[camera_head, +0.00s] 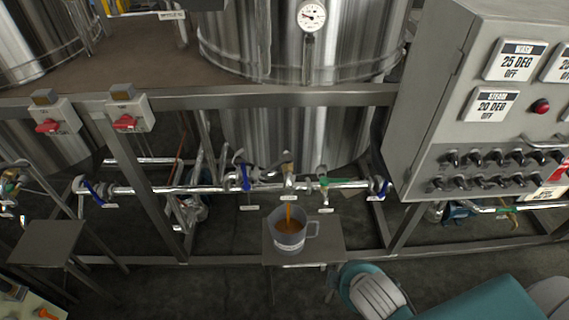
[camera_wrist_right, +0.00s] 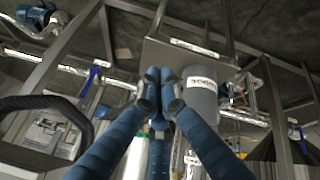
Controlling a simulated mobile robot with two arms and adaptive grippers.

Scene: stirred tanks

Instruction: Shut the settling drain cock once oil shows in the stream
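In the head view an amber-brown stream (camera_head: 289,211) runs from the drain outlet on the pipe into a grey jug (camera_head: 289,237). The liquid in the jug looks orange-brown. The drain cock (camera_head: 288,172) sits above the jug, small, with a brass-coloured top; its handle position cannot be made out. The jug stands on a small metal stand (camera_head: 333,255) and also shows in the right wrist view (camera_wrist_right: 201,98). My right gripper (camera_wrist_right: 165,80) has its blue fingers together, with nothing seen between them, beside the jug in that picture. My left gripper is out of view.
Other valves on the pipe have blue handles (camera_head: 244,176) and a green one (camera_head: 324,182). A steel rail (camera_head: 250,99) crosses above the pipe. Another small stand (camera_head: 46,242) is at left.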

